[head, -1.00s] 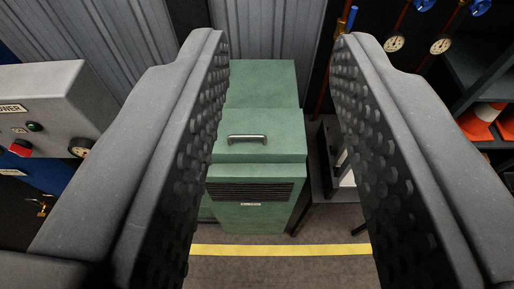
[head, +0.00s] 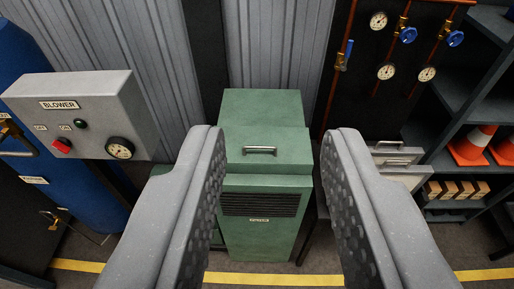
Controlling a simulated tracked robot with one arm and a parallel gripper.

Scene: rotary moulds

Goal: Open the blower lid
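A green cabinet (head: 262,236) stands ahead in the middle of the head view. Its lid (head: 285,148) is closed and has a metal bar handle (head: 259,150) on top. A dark louvred vent and a small label, too small to read surely, are on its front. My gripper (head: 272,140) is open and empty.
A blue tank (head: 30,62) stands behind the grey box. Copper pipes with gauges and blue valves hang on a dark panel (head: 437,35) at the right. A shelf (head: 470,110) holds orange cones and small boxes. A yellow floor line (head: 270,280) crosses the front.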

